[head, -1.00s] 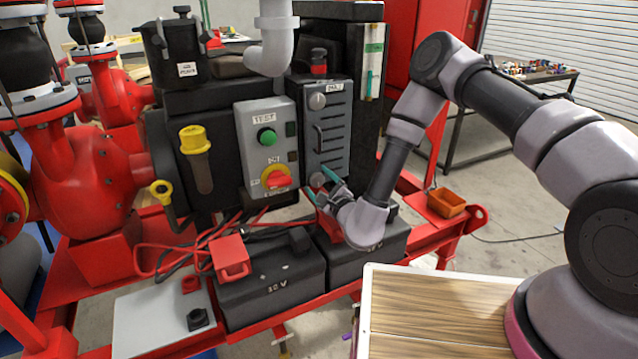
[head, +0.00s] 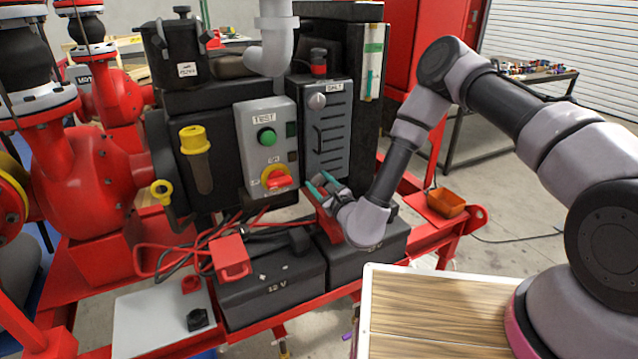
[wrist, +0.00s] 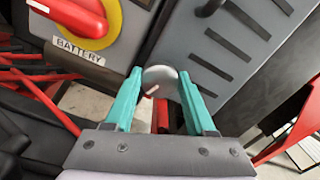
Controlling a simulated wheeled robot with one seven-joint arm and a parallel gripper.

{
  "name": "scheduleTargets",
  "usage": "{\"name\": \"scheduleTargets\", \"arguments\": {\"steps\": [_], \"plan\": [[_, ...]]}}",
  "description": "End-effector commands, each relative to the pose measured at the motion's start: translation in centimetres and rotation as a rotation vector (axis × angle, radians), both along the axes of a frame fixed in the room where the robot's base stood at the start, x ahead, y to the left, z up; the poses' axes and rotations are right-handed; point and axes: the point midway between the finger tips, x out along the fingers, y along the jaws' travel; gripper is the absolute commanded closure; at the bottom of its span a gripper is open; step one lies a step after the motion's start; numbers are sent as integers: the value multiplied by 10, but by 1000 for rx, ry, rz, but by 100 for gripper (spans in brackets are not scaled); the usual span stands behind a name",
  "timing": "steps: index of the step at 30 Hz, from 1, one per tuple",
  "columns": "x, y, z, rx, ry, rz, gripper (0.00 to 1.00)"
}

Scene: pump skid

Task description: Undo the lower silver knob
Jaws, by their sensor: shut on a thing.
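I cannot tell whether the knob still sits against the cover. The upper silver knob (head: 317,101) is on the cover near its top.
Left of the cover is a grey control box (head: 266,150) with a green button and a red-and-yellow switch (head: 277,179). Black batteries (head: 270,285) with red cables lie below. An orange tray (head: 446,203) sits on the red frame to the right.

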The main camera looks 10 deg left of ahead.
Motion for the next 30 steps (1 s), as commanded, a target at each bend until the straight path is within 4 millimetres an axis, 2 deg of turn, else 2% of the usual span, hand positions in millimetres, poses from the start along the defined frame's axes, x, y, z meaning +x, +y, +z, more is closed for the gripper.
{"name": "scheduleTargets", "arguments": {"steps": [30], "plan": [[2,-3,-1,773,586,-2,100]]}}
